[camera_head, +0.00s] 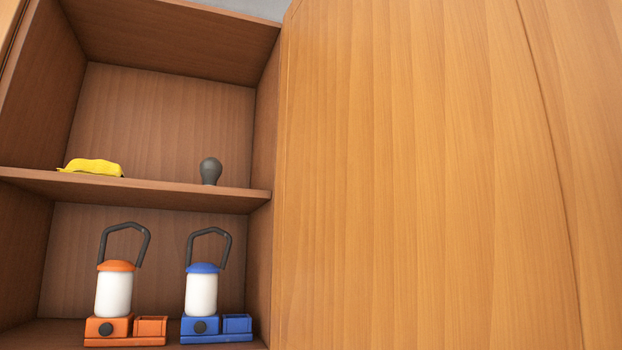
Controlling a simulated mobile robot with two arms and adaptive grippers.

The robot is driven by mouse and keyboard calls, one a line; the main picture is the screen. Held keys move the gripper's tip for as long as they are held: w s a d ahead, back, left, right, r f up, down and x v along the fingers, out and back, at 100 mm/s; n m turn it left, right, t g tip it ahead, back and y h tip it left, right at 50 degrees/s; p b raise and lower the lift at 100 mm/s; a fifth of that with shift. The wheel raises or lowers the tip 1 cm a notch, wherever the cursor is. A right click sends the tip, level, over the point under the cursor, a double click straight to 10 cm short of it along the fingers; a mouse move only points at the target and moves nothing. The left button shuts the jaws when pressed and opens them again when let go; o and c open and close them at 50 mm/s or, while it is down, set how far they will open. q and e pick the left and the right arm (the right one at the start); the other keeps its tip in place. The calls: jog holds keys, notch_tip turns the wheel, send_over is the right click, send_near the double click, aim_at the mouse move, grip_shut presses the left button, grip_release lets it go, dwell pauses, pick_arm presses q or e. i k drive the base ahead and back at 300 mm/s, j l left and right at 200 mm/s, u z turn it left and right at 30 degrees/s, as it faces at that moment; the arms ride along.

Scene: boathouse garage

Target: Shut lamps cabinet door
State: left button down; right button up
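A wooden cabinet (160,195) stands open on the left, with its shelves in view. A large light-wood door panel (430,180) fills the right of the view, close to the camera, beside the open compartment. An orange lamp (115,295) and a blue lamp (201,295) stand upright side by side on the lower level, each with a dark handle. The door's handle does not show. Neither of my grippers is in view.
A yellow object (92,167) and a dark grey bulb-shaped thing (210,171) rest on the middle shelf (140,188). Another wooden panel edge (580,120) shows at the far right. The floor is out of view.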

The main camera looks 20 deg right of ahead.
aim_at(449, 172)
jog(key=k+l+u, duration=0.1)
jog(key=l, duration=0.35)
jog(key=k+l+u, duration=0.15)
jog(key=l, duration=0.25)
jog(key=k+l+u, duration=0.1)
jog(key=k+l, duration=0.15)
jog(key=l, duration=0.15)
jog(key=k+l+u, duration=0.1)
jog(key=l, duration=0.3)
jog(key=k, duration=0.1)
